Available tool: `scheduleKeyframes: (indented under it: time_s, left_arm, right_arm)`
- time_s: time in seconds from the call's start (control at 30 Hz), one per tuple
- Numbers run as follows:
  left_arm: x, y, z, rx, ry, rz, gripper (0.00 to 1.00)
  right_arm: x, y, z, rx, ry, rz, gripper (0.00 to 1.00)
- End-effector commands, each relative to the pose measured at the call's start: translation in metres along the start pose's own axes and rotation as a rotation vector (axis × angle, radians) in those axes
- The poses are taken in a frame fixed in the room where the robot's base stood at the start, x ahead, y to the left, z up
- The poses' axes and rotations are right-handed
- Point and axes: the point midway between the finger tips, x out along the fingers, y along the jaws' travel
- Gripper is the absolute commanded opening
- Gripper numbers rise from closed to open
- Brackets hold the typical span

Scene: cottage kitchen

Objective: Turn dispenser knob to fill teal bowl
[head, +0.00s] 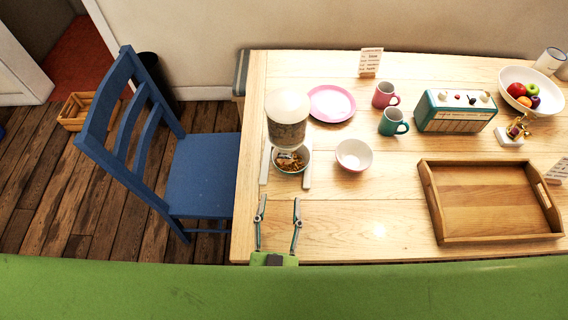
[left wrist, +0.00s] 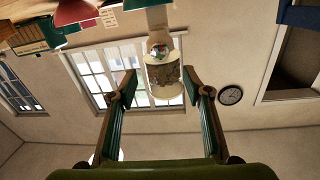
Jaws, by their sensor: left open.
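The dispenser (head: 287,132) stands near the table's left end, with a round white lid and a clear body holding brown cereal. The teal bowl (head: 304,167) sits under it between two pale stand legs and holds some cereal pieces. My left gripper (head: 279,202) is open and empty in front of the bowl, its fingers pointing at the dispenser. In the left wrist view, which looks upside down, the dispenser (left wrist: 163,77) appears beyond and between the open fingers (left wrist: 160,85). I cannot make out the knob clearly. My right gripper is not in view.
A white-lined bowl (head: 354,154) stands right of the dispenser. A pink plate (head: 331,103), pink mug (head: 384,95), teal mug (head: 393,122) and radio (head: 455,112) stand farther back. A wooden tray (head: 432,205) lies at right. The front middle is clear. A blue chair (head: 200,170) stands left.

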Motion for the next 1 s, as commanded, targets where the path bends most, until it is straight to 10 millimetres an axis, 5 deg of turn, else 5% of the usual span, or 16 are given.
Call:
scheduleKeyframes:
  time_s: [0.17, 0.43, 0.9, 1.0]
  left_arm:
    - [0.042, 0.0, -0.004, 0.002, 0.004, 0.0, 0.45]
    - [0.088, 0.0, -0.002, 0.002, 0.001, 0.001, 0.45]
    - [0.103, 0.0, 0.0, 0.001, -0.001, 0.001, 0.45]
    - [0.103, 0.0, 0.0, 0.001, 0.0, 0.001, 0.24]
  right_arm:
    - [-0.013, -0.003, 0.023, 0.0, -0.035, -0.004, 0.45]
    - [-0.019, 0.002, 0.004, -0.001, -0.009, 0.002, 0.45]
    - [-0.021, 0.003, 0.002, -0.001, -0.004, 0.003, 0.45]
    - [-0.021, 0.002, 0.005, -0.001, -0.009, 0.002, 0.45]
